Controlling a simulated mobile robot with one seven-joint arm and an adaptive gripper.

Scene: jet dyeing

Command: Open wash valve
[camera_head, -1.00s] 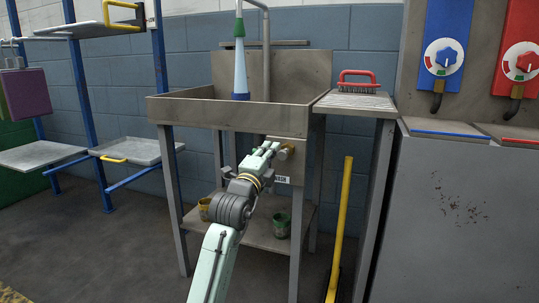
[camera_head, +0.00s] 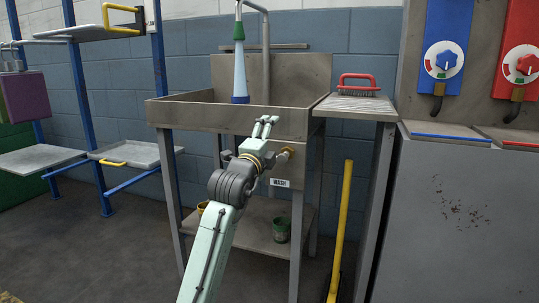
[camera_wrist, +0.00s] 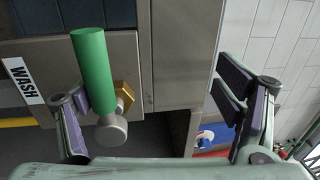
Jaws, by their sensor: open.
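The wash valve (camera_head: 288,151) shows as a brass fitting on the plate under the sink front. A WASH label (camera_head: 279,183) is below it. In the wrist view, the valve has a green handle (camera_wrist: 91,65), a grey round end and a brass nut (camera_wrist: 124,92). My gripper (camera_head: 266,120) is open and empty, just left of and above the brass fitting in the head view. In the wrist view, my gripper (camera_wrist: 155,95) has its fingers wide apart, with the green handle close to the left finger. I cannot tell whether they touch. The handle is not clear in the head view.
The steel sink (camera_head: 228,118) is above the valve, with a blue hose nozzle (camera_head: 240,75) in it. A red brush (camera_head: 358,85) lies on the side shelf. A yellow pole (camera_head: 340,225) stands right of the sink legs. Cups (camera_head: 281,229) sit on the lower shelf.

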